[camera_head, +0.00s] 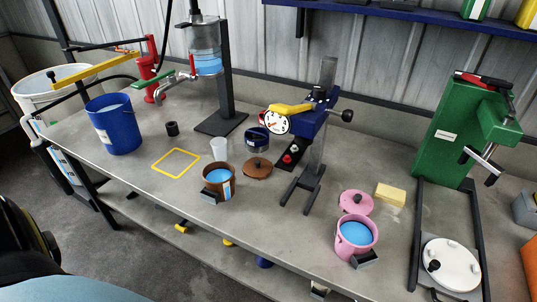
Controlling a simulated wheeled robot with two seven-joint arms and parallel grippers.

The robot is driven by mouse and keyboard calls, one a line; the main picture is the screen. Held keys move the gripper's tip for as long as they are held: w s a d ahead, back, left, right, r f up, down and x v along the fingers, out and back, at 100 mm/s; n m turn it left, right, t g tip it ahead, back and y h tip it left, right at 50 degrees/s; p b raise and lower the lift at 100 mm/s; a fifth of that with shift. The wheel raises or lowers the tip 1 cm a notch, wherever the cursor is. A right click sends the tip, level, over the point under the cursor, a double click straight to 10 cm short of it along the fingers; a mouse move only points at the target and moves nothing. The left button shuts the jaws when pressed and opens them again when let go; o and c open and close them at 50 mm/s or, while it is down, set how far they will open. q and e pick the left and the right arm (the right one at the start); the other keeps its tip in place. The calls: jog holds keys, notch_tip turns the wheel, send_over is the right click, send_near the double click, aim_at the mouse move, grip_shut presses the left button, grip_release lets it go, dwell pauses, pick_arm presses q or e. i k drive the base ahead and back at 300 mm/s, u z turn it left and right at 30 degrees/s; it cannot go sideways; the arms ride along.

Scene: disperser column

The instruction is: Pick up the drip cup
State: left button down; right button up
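No cup in view is labelled, so I cannot tell which one is the drip cup. A small black cup (172,128) stands upright on the grey workbench (130,180), behind a yellow square outline (176,162). A small translucent white cup (219,148) stands to its right, behind a brown pot (219,183) of blue liquid. Both cups stand apart from other things. Neither of my grippers is in view.
A blue bucket (113,127) stands left of the black cup. A clear tank with a spout (205,50) stands behind on a black stand (221,124). A blue disperser (308,122) and pink pot (356,236) are to the right. The bench's front left is clear.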

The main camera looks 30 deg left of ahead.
aim_at(218, 144)
jog(key=z, duration=0.25)
jog(key=i, duration=0.35)
jog(key=u, duration=2)
